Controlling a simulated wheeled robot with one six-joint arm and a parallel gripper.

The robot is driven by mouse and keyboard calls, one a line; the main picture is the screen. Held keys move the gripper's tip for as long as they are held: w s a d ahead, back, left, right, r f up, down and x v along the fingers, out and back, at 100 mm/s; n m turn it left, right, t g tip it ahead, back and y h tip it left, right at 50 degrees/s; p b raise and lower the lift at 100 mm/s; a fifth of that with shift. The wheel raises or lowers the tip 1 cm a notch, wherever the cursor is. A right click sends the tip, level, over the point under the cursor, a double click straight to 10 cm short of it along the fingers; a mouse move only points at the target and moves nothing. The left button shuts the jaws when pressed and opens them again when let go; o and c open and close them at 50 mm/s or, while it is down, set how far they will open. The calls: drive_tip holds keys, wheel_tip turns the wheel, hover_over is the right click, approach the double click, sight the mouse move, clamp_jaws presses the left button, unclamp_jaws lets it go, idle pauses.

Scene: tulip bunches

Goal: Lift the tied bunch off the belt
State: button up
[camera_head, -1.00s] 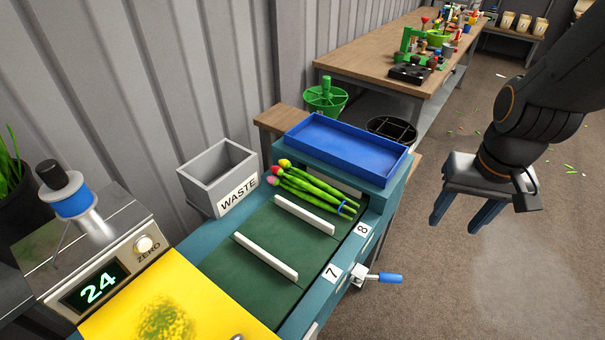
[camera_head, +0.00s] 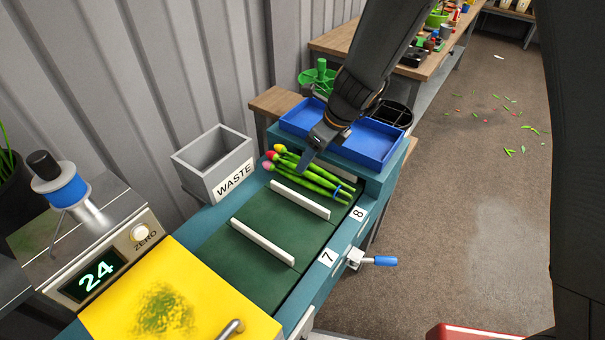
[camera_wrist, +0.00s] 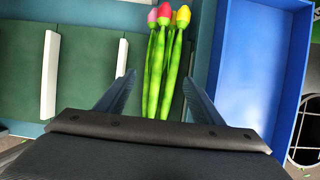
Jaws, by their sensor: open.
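The tied bunch of tulips (camera_head: 318,182) lies on the dark green belt (camera_head: 240,266) at its far end, beyond the last white divider. It has red, yellow and pink heads at the left and a blue tie near the stem ends at the right. My gripper (camera_head: 308,158) is over the bunch, partly covering it. In the wrist view the open fingers (camera_wrist: 158,84) stand on either side of the green stems of the bunch (camera_wrist: 161,60), with nothing held between them. The tie is hidden in the wrist view. I cannot tell how far above the stems the fingertips are.
A blue tray (camera_head: 372,143) stands just behind the bunch, close to my gripper. White dividers (camera_head: 300,199) cross the belt on the near side. A grey waste bin (camera_head: 214,164) stands at the left. A blue-handled clamp (camera_head: 372,260) sticks out at the right edge.

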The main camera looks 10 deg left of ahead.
sight(306, 171)
drive_tip(key=shift+s+d+x, duration=0.1)
drive_tip(key=shift+s+x, duration=0.05)
drive_tip(key=shift+x, duration=1)
drive_tip(key=shift+s+d+x, duration=0.1)
drive_tip(key=shift+s+x, duration=0.05)
drive_tip(key=shift+x, duration=1)
drive_tip(key=shift+s+d+x, duration=0.1)
drive_tip(key=shift+s+x, duration=0.05)
drive_tip(key=shift+x, duration=1)
drive_tip(key=shift+f, duration=0.15)
drive_tip(key=c, duration=1.2)
